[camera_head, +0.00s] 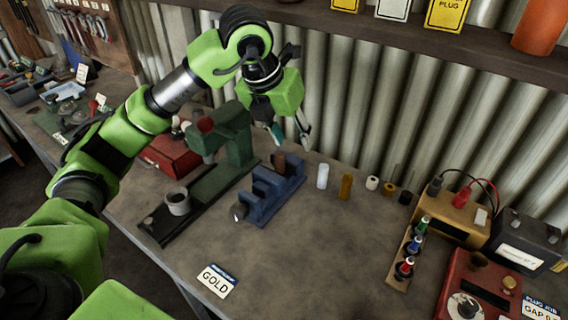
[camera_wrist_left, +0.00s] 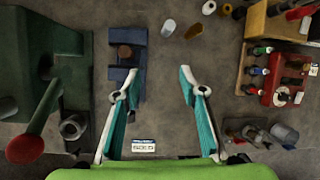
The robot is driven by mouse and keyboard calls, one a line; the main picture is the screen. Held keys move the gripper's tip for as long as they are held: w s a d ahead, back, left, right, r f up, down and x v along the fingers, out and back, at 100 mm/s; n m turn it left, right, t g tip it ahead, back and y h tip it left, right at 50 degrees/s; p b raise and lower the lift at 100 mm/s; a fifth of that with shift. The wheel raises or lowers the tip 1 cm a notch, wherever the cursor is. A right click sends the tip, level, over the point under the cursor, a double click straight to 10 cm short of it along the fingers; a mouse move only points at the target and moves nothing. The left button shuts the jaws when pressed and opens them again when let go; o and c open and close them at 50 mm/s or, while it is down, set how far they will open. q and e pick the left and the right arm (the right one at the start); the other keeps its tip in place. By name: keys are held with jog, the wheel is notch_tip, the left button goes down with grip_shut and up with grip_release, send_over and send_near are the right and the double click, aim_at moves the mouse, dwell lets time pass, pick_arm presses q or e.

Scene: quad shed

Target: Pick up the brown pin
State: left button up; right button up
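A short brown piece (camera_head: 279,160) stands at the back end of the blue vise (camera_head: 262,199); in the left wrist view it shows as a round brown top (camera_wrist_left: 125,51) on the vise (camera_wrist_left: 123,77). A yellow-brown cylinder (camera_head: 346,186) stands upright on the bench beside a white one (camera_head: 322,176); it also shows in the left wrist view (camera_wrist_left: 193,30). I cannot tell for sure which is the brown pin. My left gripper (camera_head: 290,138) is open and empty above the bench, its teal-padded fingers (camera_wrist_left: 159,72) spread wide. My right gripper is not in view.
A green press (camera_head: 225,140) stands left of the vise. Small cylinders (camera_head: 389,189), a plug rack (camera_head: 405,258), a yellow box (camera_head: 450,218) and a red tester (camera_head: 478,285) stand at right. A GOLD card (camera_head: 216,281) lies in front. The middle bench is clear.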

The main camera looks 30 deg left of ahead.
pick_arm(q)
jog(key=n+y, duration=0.1)
jog(key=y, duration=0.1)
send_near(279, 155)
jog(key=p+x, duration=0.2)
jog(key=x, duration=0.3)
jog(key=shift+w+f, duration=0.1)
jog(key=shift+w, duration=0.1)
jog(key=shift+f, duration=0.25)
jog(key=p+x, duration=0.2)
jog(key=x, duration=0.1)
jog(key=shift+a+f, duration=0.1)
jog(key=shift+f, duration=0.25)
jog(key=shift+w+f, duration=0.25)
jog(key=shift+f, duration=0.25)
jog(key=shift+r, duration=0.1)
grip_shut()
